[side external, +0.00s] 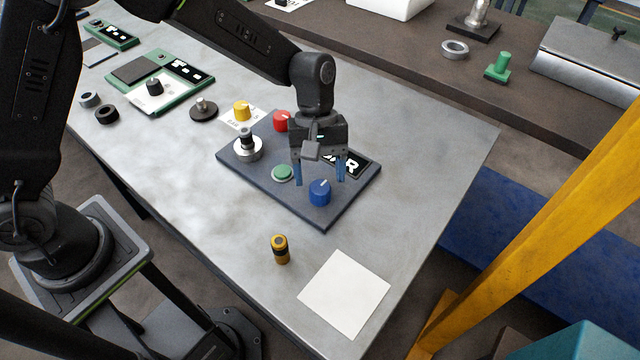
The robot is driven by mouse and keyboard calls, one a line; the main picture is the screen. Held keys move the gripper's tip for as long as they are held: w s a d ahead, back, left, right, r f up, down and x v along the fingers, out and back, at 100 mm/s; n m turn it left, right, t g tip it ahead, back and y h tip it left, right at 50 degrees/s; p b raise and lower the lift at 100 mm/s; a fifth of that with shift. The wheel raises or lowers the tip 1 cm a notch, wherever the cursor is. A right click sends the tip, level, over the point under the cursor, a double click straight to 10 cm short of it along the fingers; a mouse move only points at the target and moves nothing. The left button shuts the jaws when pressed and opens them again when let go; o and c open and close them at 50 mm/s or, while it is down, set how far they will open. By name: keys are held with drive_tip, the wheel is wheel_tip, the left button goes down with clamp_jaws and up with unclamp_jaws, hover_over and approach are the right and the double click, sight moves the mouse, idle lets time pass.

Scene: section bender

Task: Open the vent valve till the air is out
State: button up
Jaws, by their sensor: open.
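A dark blue panel (262,177) lies on the grey table. It carries a blue knob (320,194) with a white mark, a red knob (281,121), a green button (283,173) and a silver fitting with a black top (247,147). No readable label shows which of these is the vent valve. My gripper (319,177) is open above the right part of the panel, its blue-tipped fingers pointing down. The blue knob sits just below and between the fingertips in the picture; whether they touch it I cannot tell. My gripper partly hides a black label plate (350,163).
A yellow knob (242,110) stands on a white card behind the panel. A small black-and-amber cylinder (280,249) and a white sheet (344,293) are in front. A green-framed board (160,82) lies at the left. A yellow post (540,200) rises at the right.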

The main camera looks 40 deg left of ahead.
sight(320, 186)
drive_tip(key=shift+x, duration=1.65)
drive_tip(key=c, duration=0.9)
